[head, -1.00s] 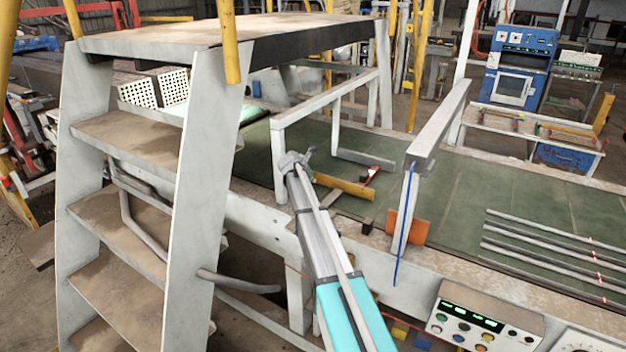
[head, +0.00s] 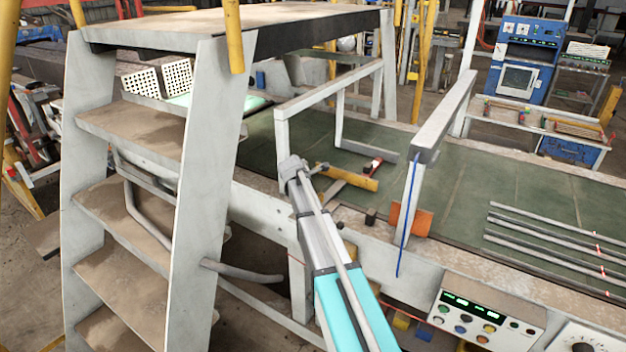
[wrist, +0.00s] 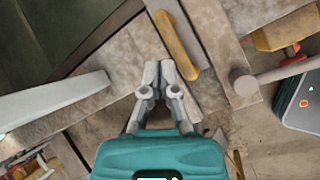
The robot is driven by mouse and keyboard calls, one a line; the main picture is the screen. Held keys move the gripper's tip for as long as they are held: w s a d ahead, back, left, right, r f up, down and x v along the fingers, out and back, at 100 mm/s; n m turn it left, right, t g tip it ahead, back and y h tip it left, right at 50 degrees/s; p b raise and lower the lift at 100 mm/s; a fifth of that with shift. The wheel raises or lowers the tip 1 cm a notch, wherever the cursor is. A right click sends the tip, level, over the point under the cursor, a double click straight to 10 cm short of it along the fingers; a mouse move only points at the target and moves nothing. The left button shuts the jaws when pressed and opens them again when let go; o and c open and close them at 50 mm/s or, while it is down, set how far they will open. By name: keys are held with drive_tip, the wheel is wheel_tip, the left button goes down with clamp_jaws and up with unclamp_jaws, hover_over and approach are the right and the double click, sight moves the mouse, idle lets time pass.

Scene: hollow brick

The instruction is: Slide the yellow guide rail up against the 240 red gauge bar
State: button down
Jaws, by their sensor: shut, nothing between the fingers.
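The yellow guide rail (head: 350,178) lies on the green bed between two pale frames. It also shows in the wrist view (wrist: 176,48). A short red bar (head: 373,165), seemingly the gauge bar, lies just behind the rail's right part in the head view; any number on it is too small to read. A narrow gap seems to separate them. My gripper (wrist: 167,68) is shut and empty, with its fingertips close to the near end of the rail in the wrist view. I cannot tell whether they touch it.
A pale upright frame (head: 430,130) with an orange plate (head: 411,218) stands right of the rail. A stepladder (head: 195,150) stands close on the left. Several long grey rods (head: 560,245) lie at the right. A control box (head: 487,312) sits at the front edge.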

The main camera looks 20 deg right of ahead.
drive_tip(key=s+a+f+m+g+y+b, duration=0.1)
drive_tip(key=s+a+m, duration=0.4)
drive_tip(key=s, duration=0.6)
drive_tip(key=s+a+f+m+g+y+b, duration=0.2)
drive_tip(key=s+a+f+m+b, duration=0.2)
drive_tip(key=s, duration=0.8)
drive_tip(key=s+a+f+m+g+y+b, duration=0.1)
drive_tip(key=s+a+f+m, duration=0.4)
drive_tip(key=s+m, duration=0.5)
drive_tip(key=shift+s+a+f+y+b, duration=0.4)
drive_tip(key=shift+s+a+y+b, duration=0.3)
drive_tip(key=shift+s+a, duration=0.2)
drive_tip(key=shift+a, duration=0.1)
